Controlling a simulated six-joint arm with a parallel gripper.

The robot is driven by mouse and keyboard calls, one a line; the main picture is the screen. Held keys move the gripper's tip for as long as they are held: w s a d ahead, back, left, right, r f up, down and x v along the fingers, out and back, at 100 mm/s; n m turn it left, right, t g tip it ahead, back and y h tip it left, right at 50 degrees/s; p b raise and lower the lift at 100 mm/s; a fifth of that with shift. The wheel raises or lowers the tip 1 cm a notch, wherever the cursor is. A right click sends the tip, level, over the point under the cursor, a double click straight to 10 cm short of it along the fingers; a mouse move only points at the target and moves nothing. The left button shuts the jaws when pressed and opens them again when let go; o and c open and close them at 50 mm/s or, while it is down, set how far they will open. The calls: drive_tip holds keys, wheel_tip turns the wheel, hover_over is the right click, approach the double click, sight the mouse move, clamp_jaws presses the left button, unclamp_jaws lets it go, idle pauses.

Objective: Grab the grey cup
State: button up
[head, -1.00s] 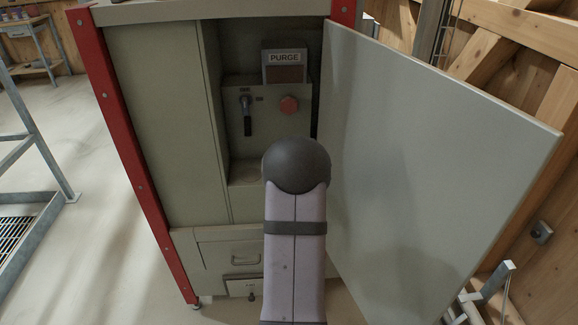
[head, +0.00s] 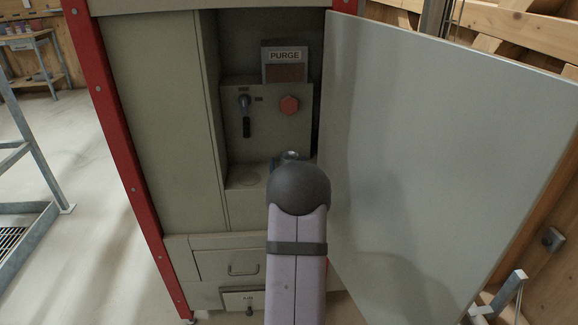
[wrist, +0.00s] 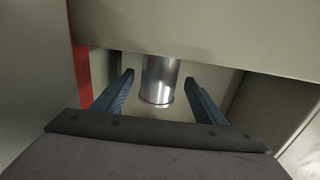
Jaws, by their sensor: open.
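The grey cup (wrist: 160,82) is a shiny metal cylinder in the wrist view, ahead of my gripper (wrist: 159,77). The gripper's two blue fingers are spread apart, one on each side of the cup, with gaps visible between them and it. How far the cup reaches in depth between the fingertips is hard to tell. In the head view only a small metallic top, probably of the cup (head: 291,155), shows above my dark wrist joint, inside the cabinet recess. My arm hides the rest of the cup and most of the gripper.
The recess sits in a grey-green cabinet (head: 165,120) with a red corner post (head: 115,140). An open door (head: 430,160) stands close on the right.

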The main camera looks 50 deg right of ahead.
sight(288, 155)
drive_tip(key=shift+x, duration=2.65)
drive_tip(key=shift+d, duration=0.1)
drive_tip(key=c, duration=1.1)
